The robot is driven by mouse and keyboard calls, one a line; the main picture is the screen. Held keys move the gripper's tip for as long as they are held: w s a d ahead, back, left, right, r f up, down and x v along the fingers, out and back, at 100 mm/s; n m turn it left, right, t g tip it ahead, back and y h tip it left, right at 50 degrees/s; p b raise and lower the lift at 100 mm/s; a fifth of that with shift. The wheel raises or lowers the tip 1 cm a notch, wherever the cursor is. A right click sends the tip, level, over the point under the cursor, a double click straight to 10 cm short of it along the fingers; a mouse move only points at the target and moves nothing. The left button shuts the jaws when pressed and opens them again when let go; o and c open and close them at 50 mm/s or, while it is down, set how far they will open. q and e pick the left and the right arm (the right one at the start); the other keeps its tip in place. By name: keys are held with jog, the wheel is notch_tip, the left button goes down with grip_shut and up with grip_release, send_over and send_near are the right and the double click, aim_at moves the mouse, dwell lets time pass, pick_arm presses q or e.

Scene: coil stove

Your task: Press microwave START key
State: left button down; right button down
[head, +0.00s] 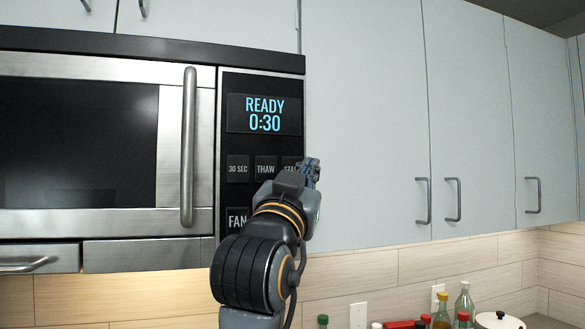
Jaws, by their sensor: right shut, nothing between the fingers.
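The microwave (188,222) hangs at the left, its door closed. Its display (264,114) reads READY 0:30. Below are the keys 30 SEC (238,169) and THAW (265,168). To their right is a key that looks like START (289,161), partly hidden by my right gripper (312,168). The gripper is shut and empty, in front of the panel's right edge, its fingertips beside that key. I cannot tell whether it touches the panel. My left gripper is not in view.
A FAN key (237,220) sits lower on the panel; keys beside it are hidden by my arm. The vertical door handle (188,148) juts out to the left. Pale cabinets (365,100) fill the right. Bottles (464,300) and a white pot (498,320) stand below.

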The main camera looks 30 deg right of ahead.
aim_at(301, 161)
jog(key=shift+w+d+p, duration=0.1)
jog(key=shift+w+d, duration=0.15)
jog(key=shift+w, duration=0.7)
jog(key=shift+w+d+p, duration=0.15)
jog(key=shift+w+d, duration=0.05)
jog(key=shift+w, duration=0.8)
jog(key=shift+w+d+p, duration=0.1)
jog(key=shift+w+d, duration=0.15)
jog(key=shift+w, duration=0.7)
jog(key=shift+w, duration=0.15)
jog(key=shift+w+d, duration=0.1)
jog(key=shift+w, duration=0.15)
